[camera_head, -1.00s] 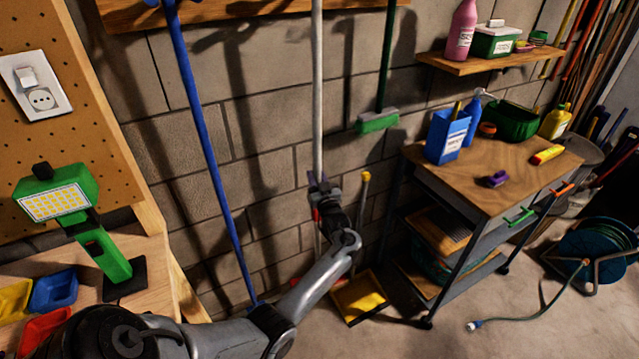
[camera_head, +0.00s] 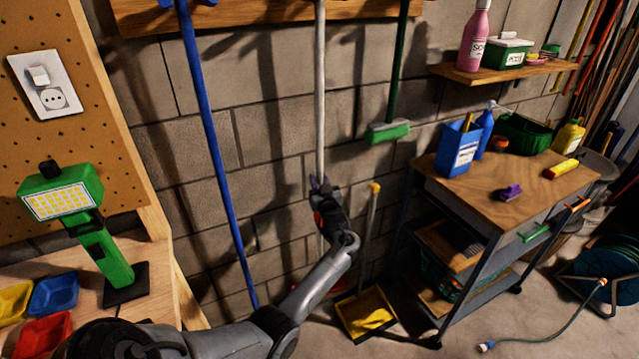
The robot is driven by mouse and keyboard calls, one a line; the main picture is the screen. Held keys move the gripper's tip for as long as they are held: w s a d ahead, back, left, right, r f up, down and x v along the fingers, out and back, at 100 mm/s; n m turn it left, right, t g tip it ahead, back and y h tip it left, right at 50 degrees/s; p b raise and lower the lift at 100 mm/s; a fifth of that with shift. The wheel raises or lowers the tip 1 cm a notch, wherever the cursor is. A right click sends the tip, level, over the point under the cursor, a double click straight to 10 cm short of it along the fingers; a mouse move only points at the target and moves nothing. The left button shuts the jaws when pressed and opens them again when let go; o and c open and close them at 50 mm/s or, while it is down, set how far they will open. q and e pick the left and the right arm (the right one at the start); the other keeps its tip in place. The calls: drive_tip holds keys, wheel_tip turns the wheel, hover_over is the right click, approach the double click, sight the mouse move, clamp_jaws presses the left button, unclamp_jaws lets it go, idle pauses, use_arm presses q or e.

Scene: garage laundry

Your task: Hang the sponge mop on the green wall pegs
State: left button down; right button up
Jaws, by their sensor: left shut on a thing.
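A long grey pole (camera_head: 320,90), which I take for the sponge mop's handle, stands nearly upright before the block wall. Its top runs out of the picture, and I cannot make out a sponge head at its lower end, which is partly behind my arm. My left gripper (camera_head: 321,186) is shut on this pole, well below the wooden wall rail (camera_head: 260,14). The rail's upper part is cut off, and I cannot make out green pegs on it. My right gripper is not in view.
A blue pole (camera_head: 212,140) hangs left of the grey one, and a green broom (camera_head: 388,131) hangs right. A wooden-topped cart (camera_head: 520,180) is at right; a work lamp (camera_head: 62,195) stands on the left bench.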

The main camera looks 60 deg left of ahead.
use_arm(q)
drive_tip(key=shift+f+b, duration=0.7)
drive_tip(key=shift+f, duration=0.1)
idle(0.6)
drive_tip(key=c, duration=0.8)
unclamp_jaws()
drive_tip(key=shift+f, duration=0.15)
